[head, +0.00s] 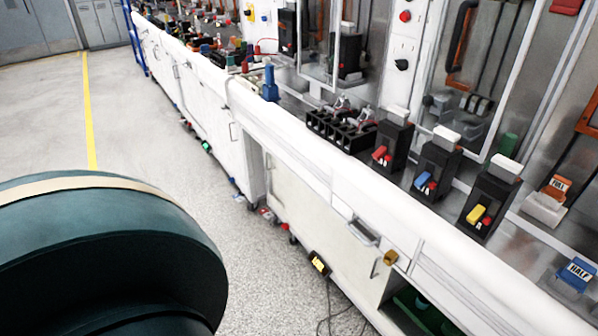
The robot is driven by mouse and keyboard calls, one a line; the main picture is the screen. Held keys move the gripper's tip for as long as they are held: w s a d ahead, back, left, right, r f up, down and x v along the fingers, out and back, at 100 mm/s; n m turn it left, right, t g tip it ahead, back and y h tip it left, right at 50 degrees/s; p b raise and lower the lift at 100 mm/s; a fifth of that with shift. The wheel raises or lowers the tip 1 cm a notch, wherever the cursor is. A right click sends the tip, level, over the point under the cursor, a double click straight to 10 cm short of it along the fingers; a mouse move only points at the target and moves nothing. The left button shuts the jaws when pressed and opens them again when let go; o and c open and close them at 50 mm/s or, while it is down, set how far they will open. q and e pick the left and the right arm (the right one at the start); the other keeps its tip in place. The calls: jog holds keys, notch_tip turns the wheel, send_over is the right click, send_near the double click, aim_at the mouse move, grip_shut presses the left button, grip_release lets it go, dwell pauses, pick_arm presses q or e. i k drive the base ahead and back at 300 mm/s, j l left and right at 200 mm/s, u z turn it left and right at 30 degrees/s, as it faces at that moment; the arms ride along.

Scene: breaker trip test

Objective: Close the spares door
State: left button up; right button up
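A long white bench (300,150) with cabinet fronts runs from the upper left to the lower right. At the lower right an open compartment (393,312) shows green items (425,312) inside. Its door panel is not clearly visible, and the frame's bottom edge cuts the compartment off. Just left of it is a white front panel (325,225) with a small upright handle (375,267). I cannot tell which panel is the spares door, as no label is readable. Neither gripper shows in the head view.
A dark teal rounded part of mine fills the lower left. Black breakers (435,165) with coloured tags stand on the bench top. A drawer handle (363,232) juts from the front. A black-and-yellow device (319,264) with cables lies on the floor. The floor (150,130) at left is clear.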

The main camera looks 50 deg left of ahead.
aim_at(364, 267)
jog(key=u, duration=1.25)
jog(key=i+j+z, duration=0.1)
jog(key=i+j, duration=0.45)
jog(key=j, duration=0.2)
jog(key=i+j+z, duration=0.15)
jog(key=j, duration=0.25)
jog(key=i+j, duration=0.35)
jog(key=i+j+z, duration=0.15)
jog(key=j, duration=0.35)
jog(key=i, duration=0.1)
